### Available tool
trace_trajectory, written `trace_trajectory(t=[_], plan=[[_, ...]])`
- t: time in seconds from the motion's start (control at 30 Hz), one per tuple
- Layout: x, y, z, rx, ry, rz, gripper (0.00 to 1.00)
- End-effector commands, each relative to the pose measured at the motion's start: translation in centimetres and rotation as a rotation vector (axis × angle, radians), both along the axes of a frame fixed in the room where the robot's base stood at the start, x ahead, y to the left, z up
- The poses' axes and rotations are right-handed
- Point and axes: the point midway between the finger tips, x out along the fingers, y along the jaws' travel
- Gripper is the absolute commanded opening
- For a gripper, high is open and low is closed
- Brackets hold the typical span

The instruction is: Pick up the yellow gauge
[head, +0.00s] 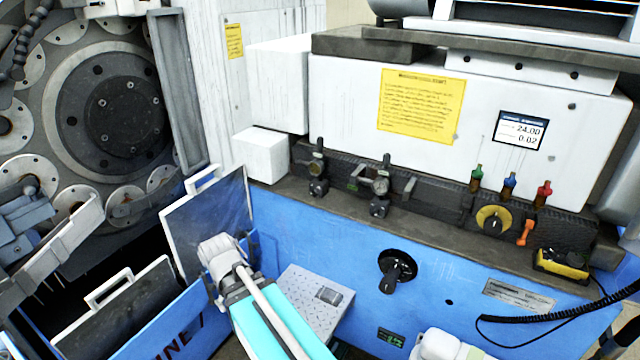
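A round yellow gauge-like piece (493,220) with a dark centre sits against the dark ledge at the right of the head view, below the green and blue-topped handles. A second yellow item, a yellow and black box (563,263) with a coiled black cable, lies at the ledge's right end. I cannot tell for certain which is the gauge. Part of my arm, with a teal link and white joint, is at the lower left, well away from both. My gripper's fingers do not show.
An orange tool (525,232) hangs just right of the round yellow piece. Green (476,178), blue (509,183) and red (543,194) topped handles stand in a row. A black knob (397,270) sticks out from the blue front. Dial stands (379,187) occupy the ledge farther left.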

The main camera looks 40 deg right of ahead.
Motion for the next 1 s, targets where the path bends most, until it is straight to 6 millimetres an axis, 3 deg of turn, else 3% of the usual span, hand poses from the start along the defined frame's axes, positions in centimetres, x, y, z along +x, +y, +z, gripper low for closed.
trace_trajectory(t=[0.17,0.47,0.8,1.0], plan=[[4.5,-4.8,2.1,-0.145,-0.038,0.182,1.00],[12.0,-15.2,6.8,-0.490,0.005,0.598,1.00],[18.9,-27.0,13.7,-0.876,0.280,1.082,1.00],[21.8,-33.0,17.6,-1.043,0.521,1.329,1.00]])
